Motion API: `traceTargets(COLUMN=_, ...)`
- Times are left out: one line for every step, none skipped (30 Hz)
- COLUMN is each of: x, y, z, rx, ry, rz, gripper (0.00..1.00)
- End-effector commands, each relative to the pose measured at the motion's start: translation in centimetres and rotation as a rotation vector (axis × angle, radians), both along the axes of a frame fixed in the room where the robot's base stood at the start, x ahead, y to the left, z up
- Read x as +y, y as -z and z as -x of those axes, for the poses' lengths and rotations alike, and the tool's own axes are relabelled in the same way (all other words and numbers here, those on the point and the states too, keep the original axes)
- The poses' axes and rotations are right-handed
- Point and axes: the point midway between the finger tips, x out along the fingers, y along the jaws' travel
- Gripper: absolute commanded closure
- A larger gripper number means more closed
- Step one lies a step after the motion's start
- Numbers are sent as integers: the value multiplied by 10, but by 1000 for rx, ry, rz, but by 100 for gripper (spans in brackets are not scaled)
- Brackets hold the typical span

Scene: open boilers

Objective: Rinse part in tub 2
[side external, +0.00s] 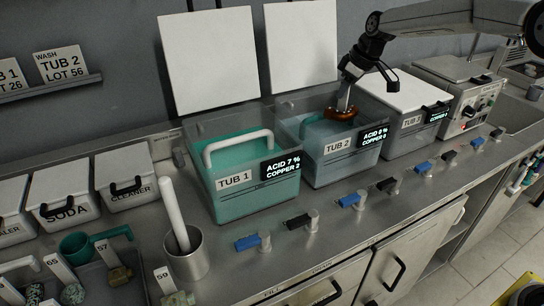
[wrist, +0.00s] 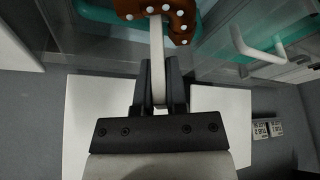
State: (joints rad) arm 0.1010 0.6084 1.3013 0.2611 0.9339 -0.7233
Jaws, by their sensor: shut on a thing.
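My gripper (side external: 347,84) is over tub 2 (side external: 345,172), jaws pointing down. In the wrist view my gripper (wrist: 159,80) is shut on a pale, narrow stem. The part, copper-brown (side external: 341,114), is at the stem's far end, at about the height of tub 2's rim. In the wrist view the part (wrist: 150,8) shows white dots and is cut off by the top edge. Tub 2 is open and holds pale liquid; I cannot tell whether the part touches it. Its white lid (side external: 301,45) stands upright behind.
Tub 1 (side external: 250,205), open with green liquid and a white bent pipe (side external: 240,140), stands left. Tub 3 (side external: 405,130), lid down, stands right. Blue and black valve handles line the front. A beaker with a white rod (side external: 186,250) stands front left.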

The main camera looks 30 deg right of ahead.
Motion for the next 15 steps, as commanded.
traceTargets(x=0, y=-4, z=-1, rx=-3, ry=1, rz=1, gripper=100)
traceTargets(x=0, y=-6, z=0, rx=-3, ry=1, rz=1, gripper=100)
traceTargets(x=0, y=-8, z=0, rx=-2, ry=0, rz=0, gripper=100)
traceTargets(x=0, y=-10, z=0, rx=-1, ry=0, rz=0, gripper=100)
traceTargets(x=0, y=-11, z=0, rx=-1, ry=0, rz=0, gripper=100)
traceTargets(x=0, y=-13, z=0, rx=-1, ry=0, rz=0, gripper=100)
traceTargets(x=0, y=-15, z=0, rx=-2, ry=0, rz=1, gripper=100)
traceTargets(x=0, y=-17, z=0, rx=-3, ry=0, rz=1, gripper=100)
traceTargets(x=0, y=-19, z=0, rx=-1, ry=-1, rz=1, gripper=100)
traceTargets(x=0, y=-21, z=0, rx=-1, ry=-1, rz=1, gripper=100)
traceTargets(x=0, y=-22, z=0, rx=-1, ry=-1, rz=1, gripper=100)
traceTargets(x=0, y=-25, z=0, rx=-2, ry=-1, rz=0, gripper=100)
traceTargets(x=0, y=-26, z=0, rx=-3, ry=0, rz=1, gripper=100)
traceTargets(x=0, y=-28, z=0, rx=-3, ry=0, rz=1, gripper=100)
traceTargets(x=0, y=-30, z=0, rx=-3, ry=0, rz=1, gripper=100)
